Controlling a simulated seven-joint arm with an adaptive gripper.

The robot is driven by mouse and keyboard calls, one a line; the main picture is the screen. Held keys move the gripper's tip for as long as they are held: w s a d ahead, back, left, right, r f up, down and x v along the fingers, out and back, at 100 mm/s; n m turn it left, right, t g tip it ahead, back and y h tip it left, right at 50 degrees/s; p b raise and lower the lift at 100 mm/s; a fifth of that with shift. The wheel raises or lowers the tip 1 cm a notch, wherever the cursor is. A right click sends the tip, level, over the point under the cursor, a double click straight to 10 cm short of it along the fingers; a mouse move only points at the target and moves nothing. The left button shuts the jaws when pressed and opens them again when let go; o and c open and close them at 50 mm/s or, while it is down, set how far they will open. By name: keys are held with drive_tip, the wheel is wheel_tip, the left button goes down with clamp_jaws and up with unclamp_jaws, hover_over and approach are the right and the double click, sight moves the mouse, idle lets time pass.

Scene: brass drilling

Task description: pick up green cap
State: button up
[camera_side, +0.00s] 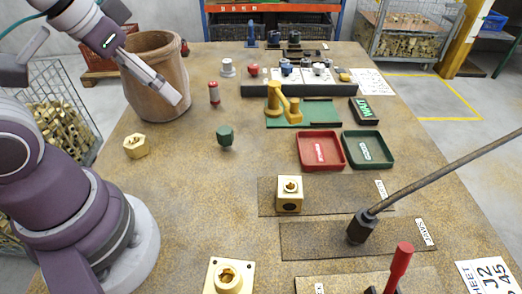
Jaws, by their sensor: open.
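The green cap (225,134) is a small dark green knob-shaped piece standing on the speckled tabletop left of centre. My gripper (174,96) is up and to the left of it in the picture, in front of the large clay pot. The gripper is apart from the cap, with nothing seen in it. Its jaws are open, though the gap between the fingers is hard to make out at this angle.
A brass nut (137,146) lies to the left and a red-topped cylinder (214,93) stands behind the cap. The clay pot (154,46) is at the back left. Red (321,164) and green (382,163) trays sit to the right. Bare table surrounds the cap.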

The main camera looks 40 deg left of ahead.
drive_tip(key=n+g, duration=0.6)
drive_tip(key=n, duration=1.2)
hover_over(226, 130)
drive_tip(key=f, duration=0.9)
drive_tip(key=shift+w+a+f, duration=0.25)
drive_tip(key=shift+a, duration=0.1)
drive_tip(key=f, duration=1)
drive_tip(key=shift+s+d, duration=0.3)
drive_tip(key=shift+d, duration=0.05)
drive_tip(key=shift+c, duration=0.2)
clamp_jaws()
